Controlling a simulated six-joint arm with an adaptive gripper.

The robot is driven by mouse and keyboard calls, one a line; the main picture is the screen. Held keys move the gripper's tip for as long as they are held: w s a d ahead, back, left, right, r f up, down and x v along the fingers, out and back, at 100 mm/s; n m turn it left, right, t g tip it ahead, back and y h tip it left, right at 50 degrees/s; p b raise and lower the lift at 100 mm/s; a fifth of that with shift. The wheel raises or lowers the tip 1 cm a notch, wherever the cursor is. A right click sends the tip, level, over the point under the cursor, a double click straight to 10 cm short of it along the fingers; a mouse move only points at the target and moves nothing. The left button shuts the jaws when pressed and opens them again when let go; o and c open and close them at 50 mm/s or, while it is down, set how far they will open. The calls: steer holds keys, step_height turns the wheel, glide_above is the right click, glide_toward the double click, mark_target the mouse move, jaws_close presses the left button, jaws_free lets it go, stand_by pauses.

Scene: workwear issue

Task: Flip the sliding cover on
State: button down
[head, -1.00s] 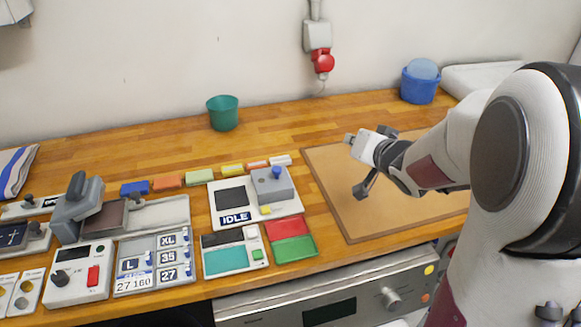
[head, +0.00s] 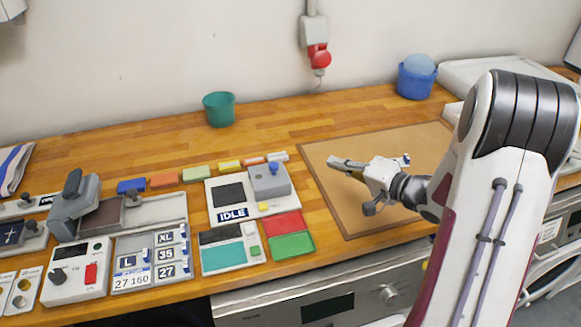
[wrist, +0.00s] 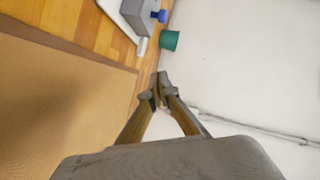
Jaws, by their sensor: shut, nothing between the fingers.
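No part is clearly marked as the sliding cover. One candidate is the dark brown panel (head: 103,218) in a long grey tray (head: 168,211), left of centre in the head view. A grey block with a lever (head: 75,208) stands at its left end and hides part of it. Another is the grey box with a blue knob (head: 265,184) on the white IDLE unit (head: 222,193); it also shows in the wrist view (wrist: 142,16). My gripper (head: 334,161) is shut and empty above the brown mat, right of both. Its fingertips meet in the wrist view (wrist: 163,80).
A brown mat (head: 385,210) lies below my gripper. Coloured blocks (head: 163,181) line the back of the panels. Red and green trays (head: 290,245) sit at the front. A green cup (head: 219,110) and blue bucket (head: 416,80) stand behind. The back of the counter is mostly clear.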

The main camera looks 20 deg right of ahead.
mark_target(269, 176)
steer(key=shift+s+a+f+m+y, duration=0.2)
steer(key=shift+s+f+m+y, duration=0.15)
steer(key=shift+s+f+y, duration=0.25)
steer(key=shift+s+a+f+m+y, duration=0.2)
steer(key=shift+s+f+m+y, duration=0.15)
steer(key=shift+s+y, duration=0.45)
steer(key=shift+w, duration=0.1)
steer(key=shift+x, duration=1.05)
steer(key=x, duration=0.8)
steer(key=shift+a, duration=0.15)
steer(key=shift+a+f, duration=0.2)
steer(key=shift+a, duration=0.75)
steer(key=shift+w+a+f, duration=0.15)
steer(key=shift+w+a, duration=0.05)
steer(key=shift+a, duration=0.65)
